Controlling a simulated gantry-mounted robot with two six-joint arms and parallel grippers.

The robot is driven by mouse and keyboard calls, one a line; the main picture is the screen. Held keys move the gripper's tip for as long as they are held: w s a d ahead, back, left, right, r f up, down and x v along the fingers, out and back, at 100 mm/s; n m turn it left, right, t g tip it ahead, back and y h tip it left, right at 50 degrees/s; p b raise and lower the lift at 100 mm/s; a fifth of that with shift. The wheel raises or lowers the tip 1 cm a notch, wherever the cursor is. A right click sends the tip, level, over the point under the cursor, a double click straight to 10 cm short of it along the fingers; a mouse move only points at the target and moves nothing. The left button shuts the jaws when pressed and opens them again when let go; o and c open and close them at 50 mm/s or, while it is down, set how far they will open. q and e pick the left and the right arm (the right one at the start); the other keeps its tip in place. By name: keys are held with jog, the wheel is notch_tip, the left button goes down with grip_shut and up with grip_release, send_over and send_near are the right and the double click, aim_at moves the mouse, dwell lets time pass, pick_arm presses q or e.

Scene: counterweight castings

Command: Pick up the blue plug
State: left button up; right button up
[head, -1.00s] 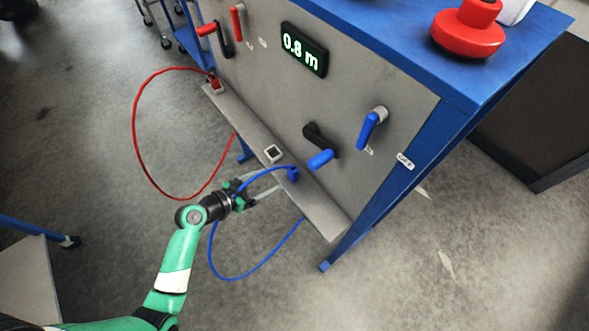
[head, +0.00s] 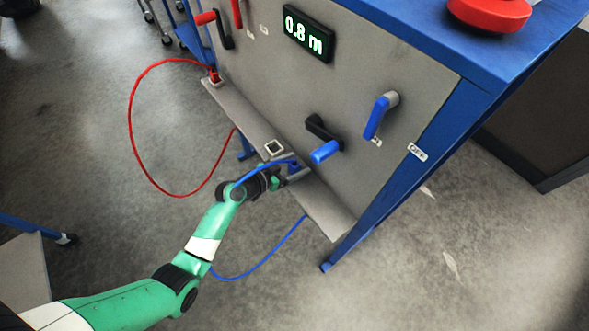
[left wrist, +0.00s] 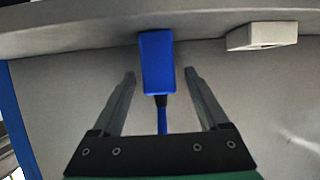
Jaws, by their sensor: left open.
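The blue plug (left wrist: 156,62) is at the top middle of the left wrist view, against the grey ledge, with its blue cable running down between my fingers. In the head view the blue plug (head: 293,165) is small and partly hidden by my left gripper (head: 285,178). In the left wrist view my left gripper (left wrist: 160,85) is open, with one finger on each side of the plug's lower end and a gap on both sides. The fingers do not touch the plug there. My right gripper is not in view.
The grey ledge (head: 325,212) runs along the panel's foot and holds a pale square socket (head: 274,148). A blue handle (head: 324,151) juts out just above the plug. A red plug (head: 214,77) with a looping red cable is at the ledge's far end.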

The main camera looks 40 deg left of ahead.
pick_arm(q)
grip_shut()
dwell(0.4)
notch_tip(320, 180, up, 4)
jog(key=p, duration=0.2)
jog(key=shift+s+d+r+p, duration=0.15)
jog(key=shift+p, duration=0.25)
jog(key=s+d+r+p, duration=0.7)
jog(key=s+d+r, duration=0.1)
jog(key=s+d, duration=0.1)
jog(key=shift+s+d+r, duration=0.3)
jog(key=shift+d+r, duration=0.05)
